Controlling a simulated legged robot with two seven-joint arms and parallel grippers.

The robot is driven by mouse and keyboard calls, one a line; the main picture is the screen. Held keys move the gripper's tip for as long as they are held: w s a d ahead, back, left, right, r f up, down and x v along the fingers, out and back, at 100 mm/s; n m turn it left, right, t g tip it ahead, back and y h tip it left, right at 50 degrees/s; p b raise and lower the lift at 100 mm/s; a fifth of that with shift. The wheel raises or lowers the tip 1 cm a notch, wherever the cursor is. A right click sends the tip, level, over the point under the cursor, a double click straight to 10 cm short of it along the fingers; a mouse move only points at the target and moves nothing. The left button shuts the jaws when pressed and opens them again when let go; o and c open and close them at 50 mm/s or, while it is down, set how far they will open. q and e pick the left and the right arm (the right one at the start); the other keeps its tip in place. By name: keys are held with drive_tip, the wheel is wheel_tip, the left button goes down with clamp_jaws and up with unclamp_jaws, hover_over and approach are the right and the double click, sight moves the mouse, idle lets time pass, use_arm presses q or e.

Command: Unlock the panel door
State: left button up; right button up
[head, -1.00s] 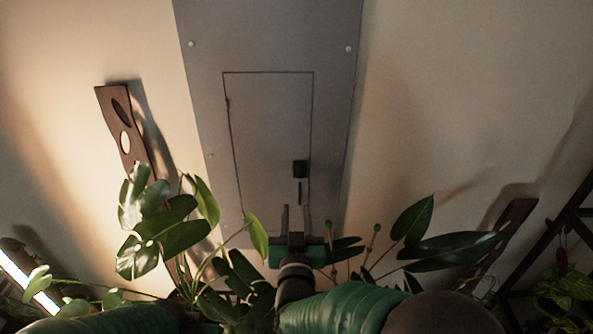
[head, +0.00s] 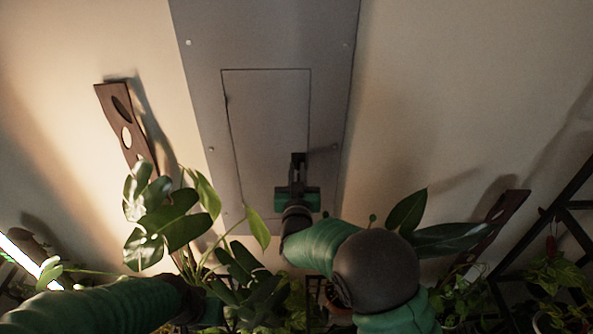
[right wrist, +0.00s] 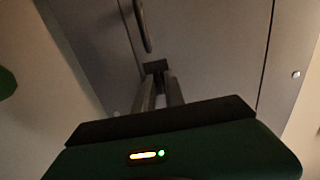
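The grey panel door (head: 265,120) is outlined by a thin seam in a tall grey panel and looks closed. Its small dark latch block (right wrist: 156,67) sits near the door's right edge in the head view. My right gripper (head: 298,160) is at this block. Its two fingers have drawn close together and appear shut on it; the fingertips partly hide the block. In the right wrist view a slim bar handle (right wrist: 142,25) stands beyond the latch. My left gripper (head: 209,309) is low at the left among leaves, with its fingers hidden.
A large leafy plant (head: 168,215) stands in front of the panel's lower left. A brown board with holes (head: 122,120) is on the left wall. More foliage (head: 408,212) and a dark rack (head: 550,235) are at the right. The upper panel area is clear.

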drive_tip(key=shift+d, duration=0.15)
clamp_jaws()
drive_tip(key=shift+d, duration=0.1)
drive_tip(key=shift+m+b, duration=0.3)
drive_tip(key=shift+b, duration=0.4)
drive_tip(key=m+b, duration=0.6)
drive_tip(key=b, duration=0.4)
drive_tip(key=m+b, duration=0.7)
drive_tip(key=b, duration=0.3)
drive_tip(key=shift+a+f, duration=0.15)
drive_tip(key=shift+a, duration=0.05)
drive_tip(key=shift+m+b, duration=1.8)
drive_tip(key=shift+m, duration=0.4)
